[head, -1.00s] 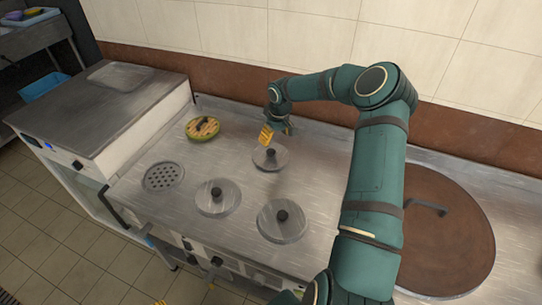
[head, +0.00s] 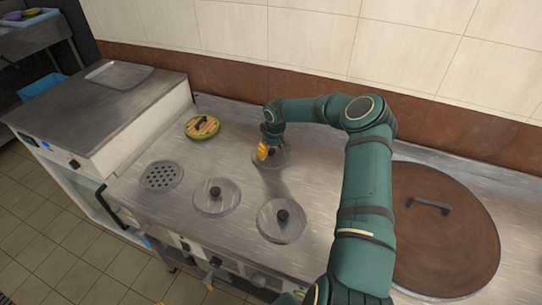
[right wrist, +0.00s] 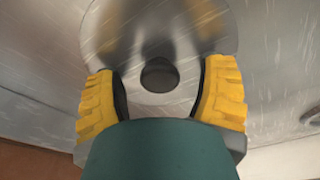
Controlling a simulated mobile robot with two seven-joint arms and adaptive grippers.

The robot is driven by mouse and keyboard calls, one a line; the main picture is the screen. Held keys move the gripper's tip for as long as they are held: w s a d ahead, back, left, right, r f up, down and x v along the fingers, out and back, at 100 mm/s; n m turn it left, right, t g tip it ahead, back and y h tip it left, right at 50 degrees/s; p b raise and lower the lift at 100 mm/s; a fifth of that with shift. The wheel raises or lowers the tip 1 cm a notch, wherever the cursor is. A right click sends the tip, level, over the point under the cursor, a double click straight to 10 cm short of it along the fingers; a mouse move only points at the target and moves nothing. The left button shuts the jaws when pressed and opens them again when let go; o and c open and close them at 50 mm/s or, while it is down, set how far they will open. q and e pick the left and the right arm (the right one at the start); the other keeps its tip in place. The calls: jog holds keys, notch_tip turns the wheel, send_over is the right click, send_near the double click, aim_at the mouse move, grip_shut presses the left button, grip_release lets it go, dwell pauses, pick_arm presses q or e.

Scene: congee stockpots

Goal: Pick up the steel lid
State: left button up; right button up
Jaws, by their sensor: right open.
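Three round steel lids with black knobs lie on the steel cooktop in the head view: a far steel lid (head: 280,160), a middle one (head: 228,203) and a near one (head: 290,231). My right gripper (head: 264,153) is right over the far lid and hides part of it, including its knob. In the right wrist view, the black knob (right wrist: 159,75) of this lid (right wrist: 160,30) sits between the two open yellow fingers, with a gap on each side. My left gripper is not in view.
A large brown lid (head: 450,240) with a bar handle is on the right, beyond my right arm. A tiled wall (head: 300,40) stands behind.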

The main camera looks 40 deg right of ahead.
jog(key=shift+o, duration=0.2)
grip_shut()
